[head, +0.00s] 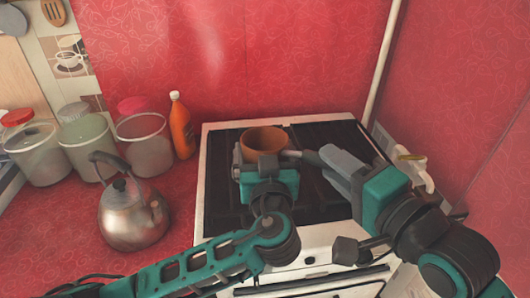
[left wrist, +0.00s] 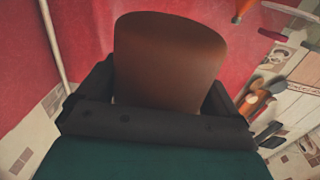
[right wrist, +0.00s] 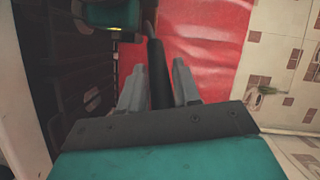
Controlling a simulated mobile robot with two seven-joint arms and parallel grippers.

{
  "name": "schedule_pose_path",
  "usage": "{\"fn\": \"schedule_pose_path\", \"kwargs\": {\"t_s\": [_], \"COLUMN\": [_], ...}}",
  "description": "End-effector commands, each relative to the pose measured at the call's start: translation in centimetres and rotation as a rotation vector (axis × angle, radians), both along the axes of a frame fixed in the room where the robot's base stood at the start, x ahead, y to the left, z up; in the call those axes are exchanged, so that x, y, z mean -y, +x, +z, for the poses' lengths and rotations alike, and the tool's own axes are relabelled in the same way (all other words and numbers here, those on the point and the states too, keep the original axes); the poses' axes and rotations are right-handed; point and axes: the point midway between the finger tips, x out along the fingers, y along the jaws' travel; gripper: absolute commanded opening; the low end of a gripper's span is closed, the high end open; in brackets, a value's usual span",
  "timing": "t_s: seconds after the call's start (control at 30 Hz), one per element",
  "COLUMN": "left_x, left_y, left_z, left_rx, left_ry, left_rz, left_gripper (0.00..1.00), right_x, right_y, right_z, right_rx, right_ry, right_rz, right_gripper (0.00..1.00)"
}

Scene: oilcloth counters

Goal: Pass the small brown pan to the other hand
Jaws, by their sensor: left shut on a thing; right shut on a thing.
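The small brown pan (head: 264,139) is held above the stove, its round body upright in the head view. My left gripper (head: 265,160) is shut on the pan's body, which also fills the middle of the left wrist view (left wrist: 170,60) between the dark fingers. The pan's dark handle (right wrist: 160,75) runs between the grey fingers of my right gripper (right wrist: 159,88), which is shut on it. In the head view my right gripper (head: 325,160) is just right of the pan. The handle is partly hidden there by the fingers.
The white stove (head: 210,180) with dark grates lies below the pan. A steel kettle (head: 133,215) stands at left on the red counter. Several lidded jars (head: 145,140) and an orange bottle (head: 181,128) stand behind it. A white pipe (head: 383,60) rises behind the stove.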

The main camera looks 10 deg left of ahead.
Motion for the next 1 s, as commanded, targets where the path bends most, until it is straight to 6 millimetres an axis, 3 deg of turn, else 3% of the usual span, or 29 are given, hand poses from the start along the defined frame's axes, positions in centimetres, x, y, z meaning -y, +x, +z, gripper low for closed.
{"fn": "schedule_pose_path", "kwargs": {"t_s": [0.27, 0.3, 0.6, 0.87, 1.0], "left_x": [0.7, 0.7, 0.6, 0.5, 0.4], "left_y": [-0.2, -0.2, -0.1, -0.1, -0.1], "left_z": [0.1, 0.3, 0.3, 0.2, 0.2], "left_rx": [0.002, 0.006, 0.005, 0.005, 0.005], "left_ry": [-0.002, -0.003, -0.001, -0.001, -0.001], "left_rz": [-0.019, -0.02, -0.016, -0.013, -0.012], "left_gripper": [0.4, 0.37, 0.37, 0.37, 0.37], "right_x": [-0.4, -0.5, -0.3, -0.2, -0.2], "right_y": [-0.3, -0.3, -0.2, -0.1, 0.0], "right_z": [0.2, 0.3, 0.1, 0.2, 1.3], "right_rx": [0.0, 0.0, -0.001, -0.002, 0.002], "right_ry": [0.014, 0.014, 0.008, 0.004, 0.006], "right_rz": [0.014, 0.014, 0.009, 0.005, 0.005], "right_gripper": [0.0, 0.33, 0.61, 0.62, 0.62]}}
